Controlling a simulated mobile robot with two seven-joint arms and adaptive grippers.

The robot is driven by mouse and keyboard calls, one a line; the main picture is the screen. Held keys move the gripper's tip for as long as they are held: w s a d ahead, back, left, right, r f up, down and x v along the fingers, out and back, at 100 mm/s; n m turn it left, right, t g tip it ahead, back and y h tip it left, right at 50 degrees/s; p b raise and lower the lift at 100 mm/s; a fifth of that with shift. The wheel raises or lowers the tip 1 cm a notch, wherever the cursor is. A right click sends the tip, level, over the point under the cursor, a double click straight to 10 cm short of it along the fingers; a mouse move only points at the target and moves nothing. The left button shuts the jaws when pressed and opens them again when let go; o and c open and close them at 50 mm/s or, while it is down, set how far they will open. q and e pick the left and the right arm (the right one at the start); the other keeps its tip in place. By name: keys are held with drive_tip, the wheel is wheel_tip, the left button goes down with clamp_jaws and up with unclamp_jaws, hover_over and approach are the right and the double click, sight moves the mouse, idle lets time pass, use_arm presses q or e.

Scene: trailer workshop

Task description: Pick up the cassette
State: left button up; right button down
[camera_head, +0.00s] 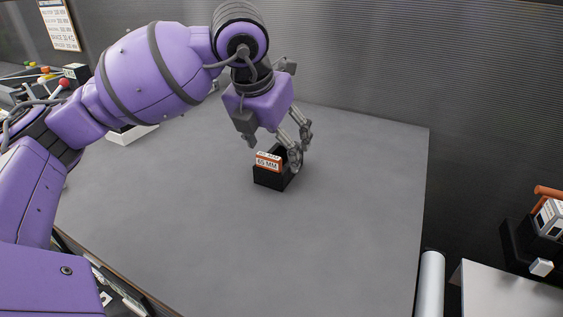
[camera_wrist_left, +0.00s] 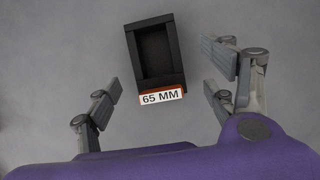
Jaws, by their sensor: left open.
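The cassette is a small black open-topped box (camera_head: 271,179) with an orange and white label reading 65 MM. It sits on the grey table near its middle in the head view. In the left wrist view the cassette (camera_wrist_left: 156,54) lies ahead of and between my open fingers, slightly tilted, with its label edge nearest me. My left gripper (camera_head: 290,148) is open above and just behind the cassette, with nothing visible between its fingers. In the left wrist view the left gripper (camera_wrist_left: 165,98) has clear gaps on both sides of the cassette. My right gripper is not in view.
The grey table top (camera_head: 230,250) is clear around the cassette. A white flat item (camera_head: 132,134) lies at the back left, partly behind my arm. A ribbed wall (camera_head: 350,60) stands behind. Another surface (camera_head: 510,290) with a black device stands at the right.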

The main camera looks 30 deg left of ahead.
use_arm(q)
drive_tip(key=shift+w+f, duration=0.1)
drive_tip(key=shift+f, duration=0.45)
drive_tip(key=x, duration=0.3)
drive_tip(key=shift+w+a+f, duration=0.1)
drive_tip(key=shift+a+f, duration=0.1)
drive_tip(key=shift+f, duration=0.1)
drive_tip(key=shift+w+f, duration=0.2)
drive_tip(key=shift+f, duration=0.25)
drive_tip(key=c, duration=1.7)
drive_tip(key=shift+w, duration=0.1)
drive_tip(key=shift+c, duration=0.5)
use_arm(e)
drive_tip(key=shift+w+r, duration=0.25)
